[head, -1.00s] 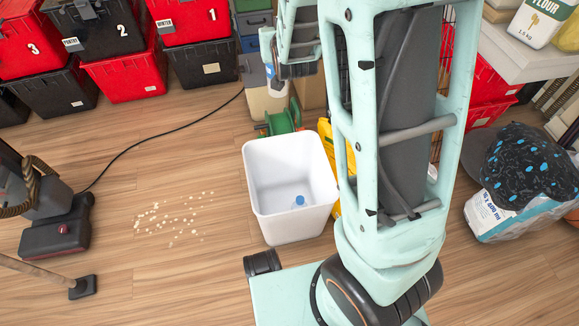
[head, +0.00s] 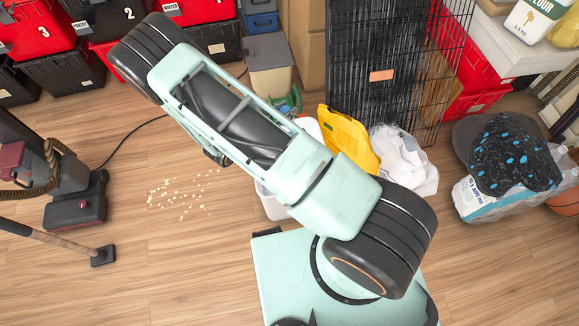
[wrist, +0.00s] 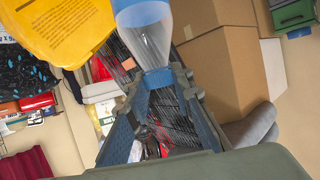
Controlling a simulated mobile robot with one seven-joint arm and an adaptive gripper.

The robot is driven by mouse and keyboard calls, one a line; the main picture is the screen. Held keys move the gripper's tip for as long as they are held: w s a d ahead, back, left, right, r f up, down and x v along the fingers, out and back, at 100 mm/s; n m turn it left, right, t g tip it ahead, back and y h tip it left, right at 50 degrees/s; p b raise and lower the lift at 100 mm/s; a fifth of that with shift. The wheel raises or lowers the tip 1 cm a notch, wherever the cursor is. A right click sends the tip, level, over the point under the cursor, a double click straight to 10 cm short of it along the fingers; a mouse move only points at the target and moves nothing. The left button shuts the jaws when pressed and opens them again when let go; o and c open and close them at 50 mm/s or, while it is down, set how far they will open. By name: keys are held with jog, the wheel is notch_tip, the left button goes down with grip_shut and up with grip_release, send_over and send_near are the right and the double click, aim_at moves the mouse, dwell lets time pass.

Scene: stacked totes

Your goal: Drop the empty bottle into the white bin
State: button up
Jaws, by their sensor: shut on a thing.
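A clear bottle with a blue band (wrist: 148,40) is between the two fingers of my gripper (wrist: 157,82) in the wrist view. The gripper is shut on it near its narrower end, and its far end runs out of the top of the picture. The white bin (head: 272,203) stands on the floor in the head view, mostly hidden behind my arm; only bits of its rim and wall show. Its inside is hidden now. My gripper and the held bottle are hidden by my arm in the head view.
A yellow bag (head: 350,138) and a white bag (head: 405,160) lie right of the bin, near a black wire crate (head: 385,70). Crumbs (head: 182,192) lie on the floor to the left. A vacuum cleaner (head: 75,205) stands further left. Totes line the back.

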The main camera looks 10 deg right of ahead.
jog(key=s+d+f+m+g+h+b, duration=0.1)
jog(key=s+f+b, duration=0.2)
jog(key=s+f, duration=0.2)
notch_tip(320, 180, down, 3)
jog(key=shift+s+d, duration=0.2)
jog(key=shift+d, duration=0.15)
jog(key=o, duration=1)
jog(key=v, duration=1.2)
jog(key=shift+r, duration=0.15)
jog(key=shift+w, duration=0.15)
